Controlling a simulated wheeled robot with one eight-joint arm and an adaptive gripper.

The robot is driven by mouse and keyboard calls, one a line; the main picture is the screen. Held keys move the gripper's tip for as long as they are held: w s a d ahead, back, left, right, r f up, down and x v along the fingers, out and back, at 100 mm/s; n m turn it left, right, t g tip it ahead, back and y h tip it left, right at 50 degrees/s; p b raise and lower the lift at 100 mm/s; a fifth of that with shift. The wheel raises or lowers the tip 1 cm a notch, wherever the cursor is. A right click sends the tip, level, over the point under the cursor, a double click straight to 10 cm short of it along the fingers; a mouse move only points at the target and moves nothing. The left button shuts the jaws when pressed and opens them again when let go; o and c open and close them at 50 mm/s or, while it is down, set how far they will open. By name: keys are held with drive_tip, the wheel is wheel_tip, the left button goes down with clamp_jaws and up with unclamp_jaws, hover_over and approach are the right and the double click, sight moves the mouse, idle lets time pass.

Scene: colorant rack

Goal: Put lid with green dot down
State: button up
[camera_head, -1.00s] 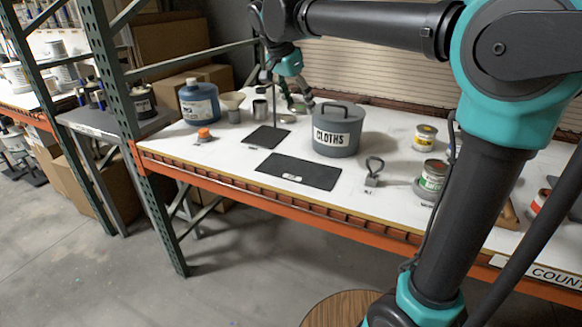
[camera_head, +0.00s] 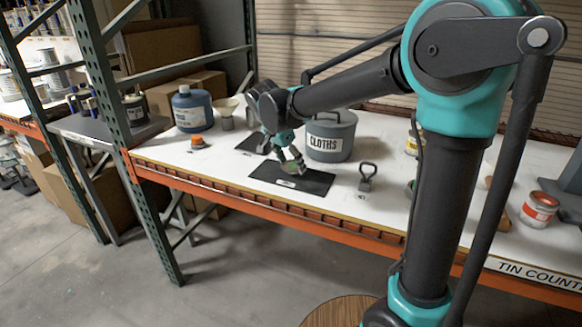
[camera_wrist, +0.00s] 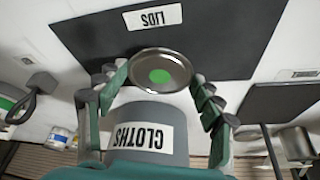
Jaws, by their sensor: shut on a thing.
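The lid with the green dot (camera_wrist: 160,72) is a round silver disc with a green spot at its centre. My gripper (camera_wrist: 157,82) is shut on it, with fingers at either side of its rim. In the head view my gripper (camera_head: 290,165) is over the dark mat (camera_head: 318,182), which carries a white LIDS label. The mat fills the upper part of the wrist view (camera_wrist: 225,35). The lid is over the mat's edge nearest the CLOTHS tin; I cannot tell whether it touches the mat. In the head view the lid is small and partly hidden by the fingers.
The grey CLOTHS tin (camera_head: 333,140) stands close beside my gripper. A dark tool with a loop handle (camera_head: 367,176) stands right of the mat. A blue jug (camera_head: 192,108), an orange-topped item (camera_head: 197,141) and a smaller dark mat (camera_head: 252,143) are to the left.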

drive_tip(key=shift+f, duration=0.85)
drive_tip(key=shift+f, duration=0.1)
drive_tip(key=o, duration=0.7)
drive_tip(key=shift+o, duration=0.2)
drive_tip(key=v, duration=1.2)
